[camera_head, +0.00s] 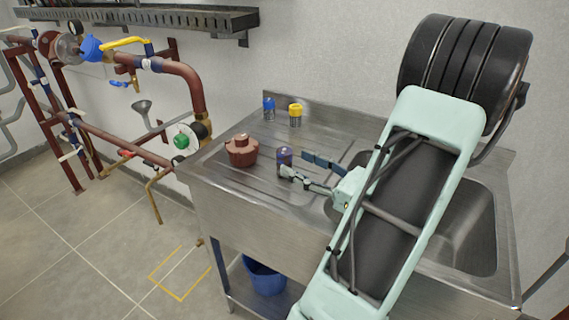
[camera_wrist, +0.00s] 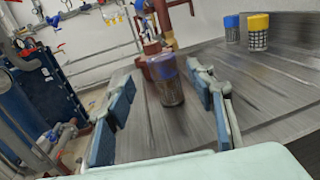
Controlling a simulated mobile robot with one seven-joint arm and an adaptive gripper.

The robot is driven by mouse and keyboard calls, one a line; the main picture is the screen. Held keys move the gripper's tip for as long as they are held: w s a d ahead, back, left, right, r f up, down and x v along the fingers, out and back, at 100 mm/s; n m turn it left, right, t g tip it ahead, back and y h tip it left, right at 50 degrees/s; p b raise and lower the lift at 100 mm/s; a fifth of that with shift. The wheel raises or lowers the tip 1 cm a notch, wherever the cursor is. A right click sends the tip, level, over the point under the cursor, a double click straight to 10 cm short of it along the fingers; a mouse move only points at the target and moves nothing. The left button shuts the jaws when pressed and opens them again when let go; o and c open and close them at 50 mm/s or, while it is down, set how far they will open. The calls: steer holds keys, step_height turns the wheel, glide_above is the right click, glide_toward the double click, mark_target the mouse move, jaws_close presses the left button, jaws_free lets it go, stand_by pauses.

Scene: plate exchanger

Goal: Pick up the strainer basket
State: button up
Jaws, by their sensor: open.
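A strainer basket (camera_head: 284,157) with a dark see-through body and a blue-purple top stands upright on the steel drainboard (camera_head: 222,165). It also shows in the wrist view (camera_wrist: 168,84), centred between my fingers. My gripper (camera_head: 294,166) is open and empty, with its blue-padded fingers spread to either side of this basket's line. I cannot tell whether the tips reach around it or stop just short. Two similar mesh baskets stand farther back, one with a blue top (camera_wrist: 232,29) and one with a yellow top (camera_wrist: 258,33).
A red-brown round housing (camera_head: 241,151) stands on the drainboard left of the basket; it is partly hidden behind it in the wrist view. The sink basin (camera_head: 470,235) is at right under my arm. Pipes and valves (camera_head: 150,65) are at left. A blue bucket (camera_head: 264,276) sits below.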

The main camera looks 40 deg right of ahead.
mark_target(291, 159)
steer(key=w+b, duration=0.1)
steer(key=w, duration=0.5)
steer(key=shift+a, duration=0.15)
steer(key=shift+s, duration=0.1)
steer(key=c, duration=1.2)
